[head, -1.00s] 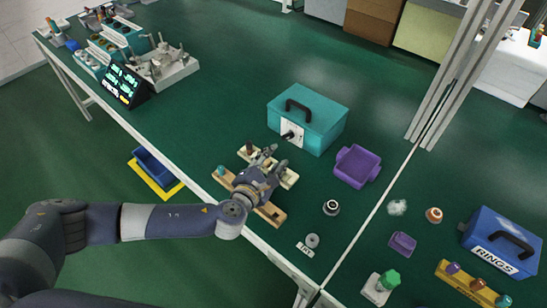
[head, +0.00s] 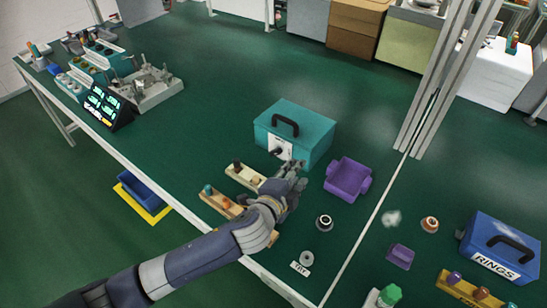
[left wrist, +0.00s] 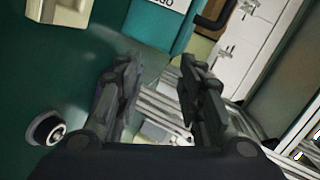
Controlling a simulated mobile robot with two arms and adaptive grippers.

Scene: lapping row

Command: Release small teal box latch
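The small teal box (head: 308,126) stands on the green table with a black handle on its lid. A white plate with a dark latch (head: 279,150) is on its front face. Part of the teal box also shows at the top of the left wrist view (left wrist: 150,22). My left gripper (head: 297,172) is just in front of the box, right of the latch, and looks apart from it. In the left wrist view its two fingers (left wrist: 158,85) are spread with nothing between them. My right gripper is not in view.
A purple bin (head: 348,179) stands right of the gripper. Wooden peg boards (head: 232,208) lie left of it. A dark ring (head: 324,222) is near the front edge. A blue RINGS box (head: 492,252) and a metal post stand at right.

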